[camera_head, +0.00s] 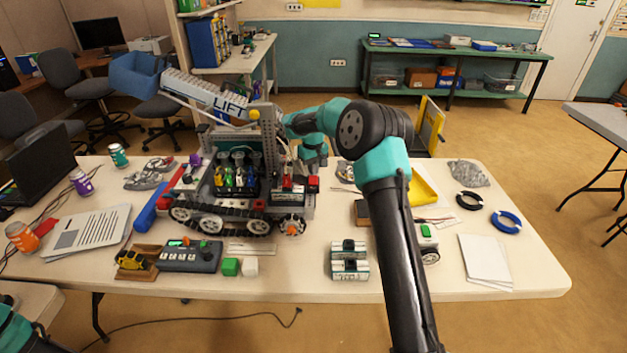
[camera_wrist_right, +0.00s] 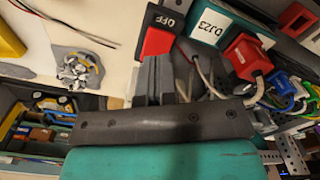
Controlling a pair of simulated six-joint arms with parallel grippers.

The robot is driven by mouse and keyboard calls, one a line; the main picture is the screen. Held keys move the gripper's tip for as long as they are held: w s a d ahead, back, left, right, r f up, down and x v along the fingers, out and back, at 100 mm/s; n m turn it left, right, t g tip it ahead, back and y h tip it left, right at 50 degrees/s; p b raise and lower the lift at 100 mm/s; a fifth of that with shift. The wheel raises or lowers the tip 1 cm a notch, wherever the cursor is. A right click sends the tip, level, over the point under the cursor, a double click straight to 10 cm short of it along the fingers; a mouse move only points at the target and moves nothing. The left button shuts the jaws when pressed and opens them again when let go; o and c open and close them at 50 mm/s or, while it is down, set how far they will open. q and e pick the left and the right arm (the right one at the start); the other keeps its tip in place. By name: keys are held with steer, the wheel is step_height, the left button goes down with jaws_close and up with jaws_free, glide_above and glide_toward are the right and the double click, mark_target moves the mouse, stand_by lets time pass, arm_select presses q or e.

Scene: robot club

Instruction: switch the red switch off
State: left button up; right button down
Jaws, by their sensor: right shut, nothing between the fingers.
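The red switch (camera_wrist_right: 158,40) shows near the top centre of the right wrist view. A black part lettered OFF (camera_wrist_right: 166,18) adjoins it. In the head view a small red block at the right end of the tracked robot (camera_head: 313,184) looks like this switch. Only a bit of my left arm shows at lower left.
Beside the switch are a teal part labelled DJ23 (camera_wrist_right: 207,30), a red connector (camera_wrist_right: 247,57) and loose wires. The robot's raised arm marked LIFT (camera_head: 225,102) stands to the left. A yellow tray (camera_head: 424,187) and white paper (camera_head: 485,262) lie on the right of the table (camera_head: 535,265).

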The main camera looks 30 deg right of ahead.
steer(key=shift+r, duration=1.5)
